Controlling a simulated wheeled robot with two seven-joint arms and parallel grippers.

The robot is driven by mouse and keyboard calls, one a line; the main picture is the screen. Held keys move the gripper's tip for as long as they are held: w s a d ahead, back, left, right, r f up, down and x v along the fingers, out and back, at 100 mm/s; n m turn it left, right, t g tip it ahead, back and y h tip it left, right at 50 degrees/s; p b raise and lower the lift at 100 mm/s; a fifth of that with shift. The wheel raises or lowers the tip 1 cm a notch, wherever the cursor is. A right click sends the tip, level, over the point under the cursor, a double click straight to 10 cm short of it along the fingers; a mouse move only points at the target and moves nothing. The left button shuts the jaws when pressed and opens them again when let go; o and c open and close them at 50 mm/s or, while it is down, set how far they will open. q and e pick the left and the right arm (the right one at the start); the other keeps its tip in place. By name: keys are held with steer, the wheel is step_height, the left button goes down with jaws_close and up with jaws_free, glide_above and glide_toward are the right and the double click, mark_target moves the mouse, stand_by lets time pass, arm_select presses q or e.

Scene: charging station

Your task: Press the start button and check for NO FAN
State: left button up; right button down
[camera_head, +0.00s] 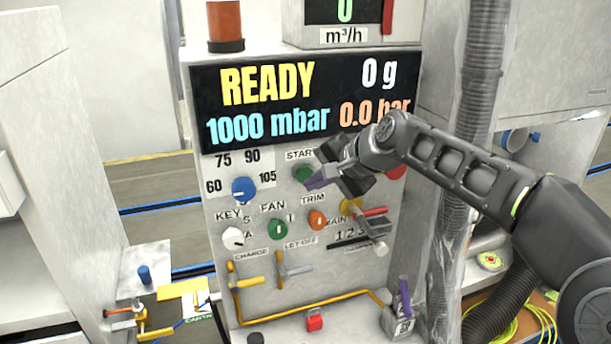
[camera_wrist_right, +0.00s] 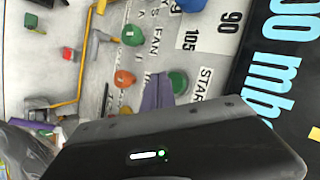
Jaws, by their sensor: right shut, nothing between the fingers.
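The green start button (camera_head: 304,173) sits on the panel under its START label; it also shows in the right wrist view (camera_wrist_right: 178,82). My right gripper (camera_head: 317,181) is shut and empty, its purple fingertips just right of and below the button. In the right wrist view the purple fingertips (camera_wrist_right: 157,93) are close beside the button; I cannot tell whether they touch it. The display (camera_head: 305,97) reads READY, 1000 mbar, 0 g and 0.0 bar. The green FAN knob (camera_head: 278,229) is below the button. My left gripper is out of view.
The orange TRIM knob (camera_head: 317,219), blue dial (camera_head: 243,190) and white KEY knob (camera_head: 233,238) are nearby. A red button (camera_head: 397,171) is partly hidden by my right arm. A ribbed hose (camera_head: 478,110) runs behind that arm. A yellow pipe (camera_head: 310,308) crosses the lower panel.

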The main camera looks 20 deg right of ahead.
steer(key=shift+w, duration=0.4)
steer(key=shift+w, duration=0.5)
stand_by(0.8)
steer(key=shift+s, duration=0.9)
steer(key=shift+s, duration=0.1)
steer(key=s+b, duration=0.1)
steer(key=s, duration=0.3)
steer(key=shift+s+a, duration=0.15)
steer(key=shift+s, duration=0.25)
stand_by(0.8)
